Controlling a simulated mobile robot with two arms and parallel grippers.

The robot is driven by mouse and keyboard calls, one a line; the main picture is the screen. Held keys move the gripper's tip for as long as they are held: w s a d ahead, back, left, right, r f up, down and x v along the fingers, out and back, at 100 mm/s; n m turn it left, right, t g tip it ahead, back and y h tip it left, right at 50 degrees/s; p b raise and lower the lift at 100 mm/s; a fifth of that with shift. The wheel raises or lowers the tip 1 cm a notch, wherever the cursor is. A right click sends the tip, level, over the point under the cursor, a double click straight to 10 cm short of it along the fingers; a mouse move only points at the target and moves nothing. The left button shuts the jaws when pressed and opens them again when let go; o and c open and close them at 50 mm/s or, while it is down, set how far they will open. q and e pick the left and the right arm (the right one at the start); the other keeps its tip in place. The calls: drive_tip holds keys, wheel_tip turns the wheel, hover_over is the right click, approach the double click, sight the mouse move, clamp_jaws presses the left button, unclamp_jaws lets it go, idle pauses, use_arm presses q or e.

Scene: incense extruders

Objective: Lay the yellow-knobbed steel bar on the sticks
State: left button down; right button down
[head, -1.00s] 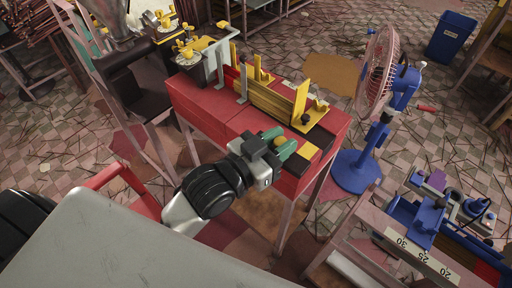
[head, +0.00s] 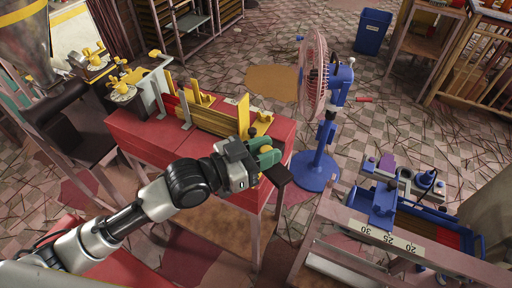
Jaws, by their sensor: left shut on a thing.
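My left gripper (head: 264,157), with green fingers, is over the right end of the red table. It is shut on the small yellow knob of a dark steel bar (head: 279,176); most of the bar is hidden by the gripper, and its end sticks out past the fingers. The sticks (head: 214,121) lie as a yellow-brown stack in a long trough on the red table (head: 150,141), left of and behind the gripper. A tall yellow plate (head: 243,115) stands upright at the stack's right end. My right gripper is not in view.
A blue-based fan (head: 315,170) stands close to the right of the red table. A grey bracket and yellow-knobbed fittings (head: 122,91) are at the table's left end. A blue device (head: 383,205) sits on a scaled bench at lower right. A blue bin (head: 372,32) stands behind.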

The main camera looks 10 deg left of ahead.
use_arm(q)
drive_tip(key=shift+w+f+m+g, duration=0.25)
drive_tip(key=shift+w+m+g, duration=0.05)
drive_tip(key=shift+w, duration=0.1)
drive_tip(key=shift+d+g+h, duration=0.3)
drive_tip(key=shift+d, duration=0.05)
drive_tip(key=shift+w+d+f+m+g, duration=0.15)
drive_tip(key=shift+d+f+m+g, duration=0.15)
drive_tip(key=shift+m+g, duration=0.1)
drive_tip(key=shift+w+f+h, duration=0.2)
drive_tip(key=shift+h, duration=0.1)
drive_tip(key=shift+s+m+g, duration=0.1)
drive_tip(key=shift+m+g, duration=0.2)
drive_tip(key=shift+g, duration=0.1)
drive_tip(key=shift+m+g+h, duration=0.3)
drive_tip(key=shift+a+g, duration=0.3)
drive_tip(key=shift+a, duration=0.15)
drive_tip(key=shift+s+a+f+m+g+h, duration=0.15)
drive_tip(key=shift+a+m+g+h, duration=0.15)
drive_tip(key=shift+m+g, duration=0.45)
drive_tip(key=shift+s+a+r+m+g+h, duration=0.15)
drive_tip(key=shift+a+m+g, duration=0.3)
drive_tip(key=shift+g, duration=0.55)
drive_tip(key=shift+s+a+f+m+g+h, duration=0.1)
drive_tip(key=shift+a+m+g+h, duration=0.2)
drive_tip(key=shift+m+g, duration=0.45)
